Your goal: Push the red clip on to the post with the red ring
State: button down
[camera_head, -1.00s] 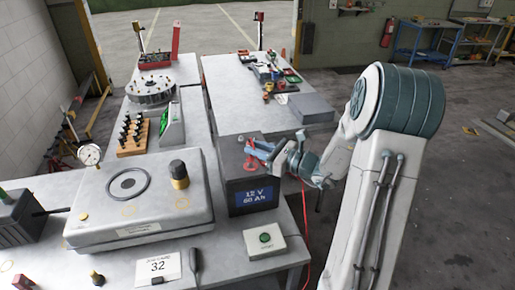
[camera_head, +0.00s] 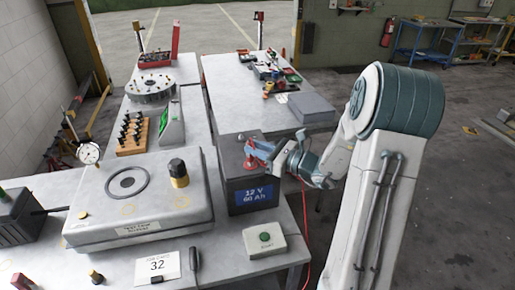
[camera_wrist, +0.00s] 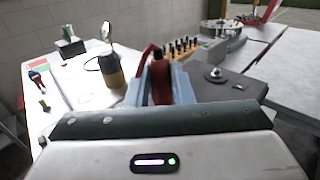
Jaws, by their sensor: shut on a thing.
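The red clip (camera_head: 254,163) is at the top of the dark battery (camera_head: 237,197), which has a blue "12 V 60 Ah" display. My gripper (camera_head: 261,152) reaches in from the right, just over the battery's top. In the wrist view my gripper (camera_wrist: 161,84) is shut on the red clip (camera_wrist: 160,80), which stands between its blue-grey fingers. A small dark post (camera_wrist: 215,74) shows on the battery top (camera_wrist: 238,85), right of the fingers. I cannot make out the red ring, and the clip and fingers cover that part. Whether the clip touches a post is unclear.
A grey test case (camera_head: 110,215) with a black and yellow knob (camera_head: 178,173) stands left of the battery. A white box with a green button (camera_head: 264,240) is in front. A red cable (camera_head: 305,235) hangs at the right. A rear bench holds several tools.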

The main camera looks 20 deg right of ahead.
jog(key=shift+f+b, duration=0.55)
jog(key=shift+f, duration=0.05)
dwell(0.3)
jog(key=c, duration=1.2)
grip_release()
jog(key=b+v, duration=0.3)
jog(key=v, duration=1.1)
jog(key=s+a+f+n+g+h, duration=0.1)
jog(key=s+a+n+g, duration=0.4)
jog(key=a+n, duration=0.15)
jog(key=s+a+n+g+h, duration=0.2)
jog(key=s+a+n+g, duration=0.35)
jog(key=a, duration=0.25)
jog(key=s+d+n+h, duration=0.1)
jog(key=s+n+h, duration=0.1)
jog(key=n, duration=0.3)
jog(key=s+d+n+h, duration=0.1)
jog(key=s+n+h, duration=0.1)
jog(key=n+h, duration=0.2)
jog(key=s+d+n+t+h, duration=0.1)
jog(key=s+n+h, duration=0.1)
jog(key=n+h, duration=0.2)
jog(key=shift+s+r+n, duration=0.2)
jog(key=shift+r+n, duration=0.2)
jog(key=shift+n, duration=0.6)
